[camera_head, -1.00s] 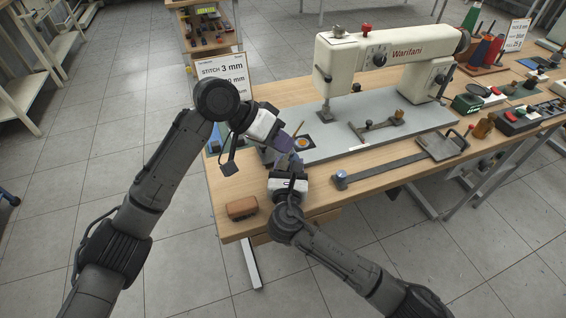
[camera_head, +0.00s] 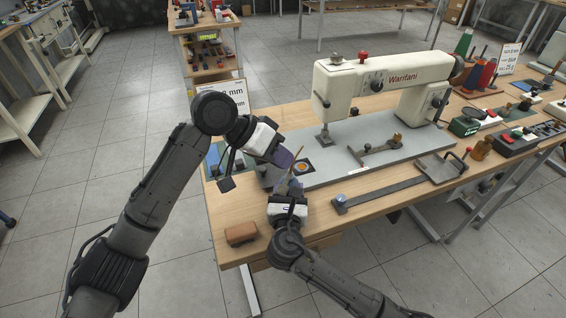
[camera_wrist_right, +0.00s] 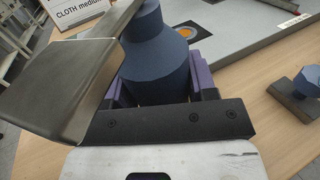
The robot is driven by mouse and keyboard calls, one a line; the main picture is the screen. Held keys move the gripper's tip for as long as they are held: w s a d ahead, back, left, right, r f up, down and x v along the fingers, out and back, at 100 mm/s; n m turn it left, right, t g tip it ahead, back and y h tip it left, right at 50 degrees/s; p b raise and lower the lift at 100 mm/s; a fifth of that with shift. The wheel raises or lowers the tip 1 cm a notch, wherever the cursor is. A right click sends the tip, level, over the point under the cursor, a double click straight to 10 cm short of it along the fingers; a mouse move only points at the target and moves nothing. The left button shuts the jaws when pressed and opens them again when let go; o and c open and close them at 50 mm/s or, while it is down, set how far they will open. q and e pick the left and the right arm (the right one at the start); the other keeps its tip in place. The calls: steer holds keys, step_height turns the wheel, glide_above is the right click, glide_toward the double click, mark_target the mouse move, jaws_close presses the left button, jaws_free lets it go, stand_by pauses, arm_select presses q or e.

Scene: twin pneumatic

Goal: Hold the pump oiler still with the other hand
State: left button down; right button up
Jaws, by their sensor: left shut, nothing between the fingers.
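The pump oiler (camera_wrist_right: 157,72) fills the middle of the right wrist view: a dark blue body with a sloped shoulder and narrower neck. My right gripper (camera_wrist_right: 160,92) has its purple fingers on both sides of the body and is shut on it. A grey-brown plate-like part (camera_wrist_right: 70,85) is close to the lens beside the neck; I cannot tell what it belongs to. In the head view my right gripper (camera_head: 289,190) is at the near left of the table, and the oiler is mostly hidden. My left gripper (camera_head: 285,160) is shut and empty just above it.
The grey base plate (camera_head: 330,166) of the white sewing machine (camera_head: 365,78) lies behind the grippers. An orange disc on a dark square (camera_head: 302,167) is close by. A brown block (camera_head: 241,233) sits at the near left edge. A long metal bar with a tray (camera_head: 390,190) lies right.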

steer(key=o, duration=0.5)
